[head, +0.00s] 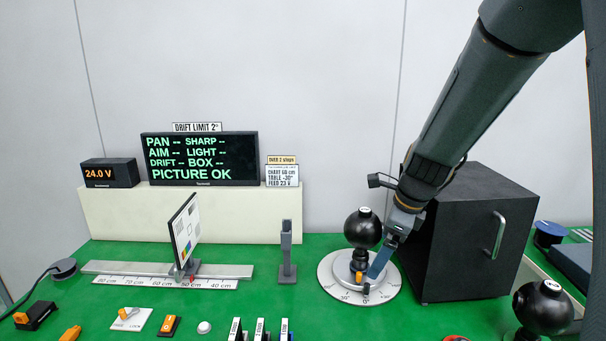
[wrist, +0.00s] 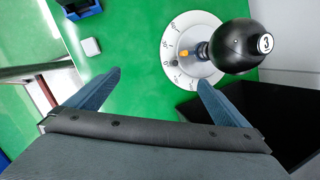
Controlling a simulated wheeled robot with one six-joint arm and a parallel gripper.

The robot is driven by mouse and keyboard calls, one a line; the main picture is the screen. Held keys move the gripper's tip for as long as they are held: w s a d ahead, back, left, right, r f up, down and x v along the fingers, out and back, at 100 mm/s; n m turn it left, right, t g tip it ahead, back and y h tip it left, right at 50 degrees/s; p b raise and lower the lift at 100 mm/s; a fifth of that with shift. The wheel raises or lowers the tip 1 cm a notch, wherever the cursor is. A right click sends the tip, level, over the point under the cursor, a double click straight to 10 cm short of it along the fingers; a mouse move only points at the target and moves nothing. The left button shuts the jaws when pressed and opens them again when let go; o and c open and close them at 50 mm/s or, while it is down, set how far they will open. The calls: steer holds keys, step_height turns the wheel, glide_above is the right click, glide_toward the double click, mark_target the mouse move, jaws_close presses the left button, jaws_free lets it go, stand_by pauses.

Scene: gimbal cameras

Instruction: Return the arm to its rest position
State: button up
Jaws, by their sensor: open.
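My arm (head: 464,95) reaches in from the upper right in the head view. My gripper (head: 382,262) points down near the round white dial (head: 333,284). In the wrist view my gripper (wrist: 154,92) shows two blue fingers spread wide with nothing between them. A black ball camera marked 3 (head: 362,228) stands on the dial, to the left of my gripper. It shows at the upper right in the wrist view (wrist: 235,46), beyond the right finger. In the head view a finger overlaps the dial; I cannot tell whether it touches.
A black box with a handle (head: 470,235) stands close right of my gripper. Another ball camera (head: 543,306) is at the lower right. A chart panel (head: 185,232) stands on a rail to the left, and a grey post (head: 287,252) between. The monitor (head: 200,158) reads PICTURE OK.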

steer(key=s+f+n+g+h, duration=0.1)
steer(key=s+f+n, duration=0.1)
steer(key=s+n, duration=0.7)
steer(key=s+f+n+h, duration=0.1)
steer(key=s+f+n, duration=0.1)
steer(key=s+n, duration=0.8)
steer(key=n, duration=0.4)
steer(key=shift+f+g+b, duration=0.35)
steer(key=shift+g, duration=0.05)
